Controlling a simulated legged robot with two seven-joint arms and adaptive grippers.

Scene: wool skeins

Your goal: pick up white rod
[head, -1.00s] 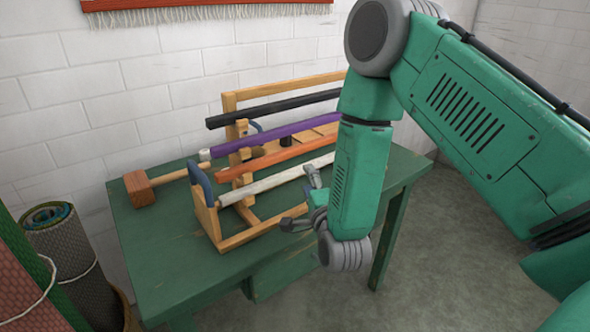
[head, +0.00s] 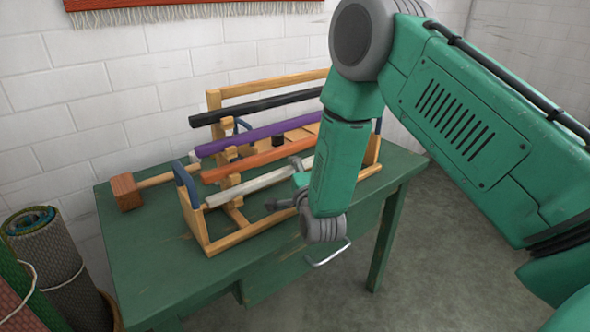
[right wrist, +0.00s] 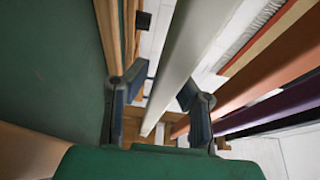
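The white rod (head: 250,187) lies on the lowest, front level of a wooden rack (head: 233,237) on the green table. My right gripper (head: 287,184) is at the rod, right of its middle, with one finger on the far side and one on the near side. In the right wrist view, the white rod (right wrist: 192,45) runs between the two spread fingers of the right gripper (right wrist: 163,78). A gap shows beside the rod, so the gripper is open around it. My right forearm hides the rod's right part. My left gripper is not in view.
An orange rod (head: 245,163), a purple rod (head: 250,138) and a black rod (head: 255,107) lie higher on the rack behind. A wooden mallet (head: 127,191) lies on the table (head: 150,260) at left. Rolled mats (head: 60,265) stand at lower left.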

